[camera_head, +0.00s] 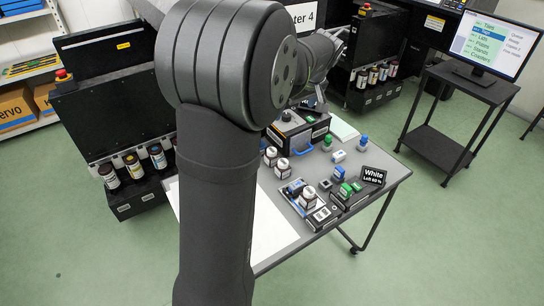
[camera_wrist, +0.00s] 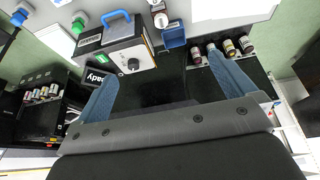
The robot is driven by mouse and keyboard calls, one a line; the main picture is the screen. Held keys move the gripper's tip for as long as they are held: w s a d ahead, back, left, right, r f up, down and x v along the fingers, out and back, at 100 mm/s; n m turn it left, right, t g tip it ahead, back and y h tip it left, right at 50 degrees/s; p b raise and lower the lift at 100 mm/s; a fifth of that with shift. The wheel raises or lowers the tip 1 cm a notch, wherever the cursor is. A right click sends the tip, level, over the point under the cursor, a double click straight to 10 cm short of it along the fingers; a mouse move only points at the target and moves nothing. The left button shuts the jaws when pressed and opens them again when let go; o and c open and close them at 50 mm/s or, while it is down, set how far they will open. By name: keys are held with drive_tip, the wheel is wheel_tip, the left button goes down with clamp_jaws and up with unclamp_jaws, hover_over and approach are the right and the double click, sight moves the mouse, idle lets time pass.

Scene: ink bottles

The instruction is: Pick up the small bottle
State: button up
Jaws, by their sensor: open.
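Several small bottles with white caps and dark bands stand on the grey table (camera_head: 300,242) in the head view. One bottle (camera_head: 270,156) and another bottle (camera_head: 283,168) stand near the middle, and a third bottle (camera_head: 308,197) stands nearer the front. I cannot tell which is the task's small bottle. A similar bottle (camera_wrist: 160,17) shows at the top of the wrist view. My gripper (camera_wrist: 161,70) is open and empty, its two blue-grey fingers spread apart, with no bottle between them. In the head view my arm hides part of the table.
A boxy device with a blue handle (camera_wrist: 117,16) is close beyond the fingers. Green-capped and blue-capped items, small trays and a black "White" sign (camera_head: 373,176) crowd the table's right side. Black machines hold larger bottles (camera_head: 158,157). A monitor (camera_head: 490,42) stands on a cart. Open floor lies right.

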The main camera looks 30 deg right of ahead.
drive_tip(key=shift+v, duration=1.15)
drive_tip(key=shift+c, duration=0.4)
drive_tip(key=c, duration=0.7)
drive_tip(key=shift+c, duration=0.2)
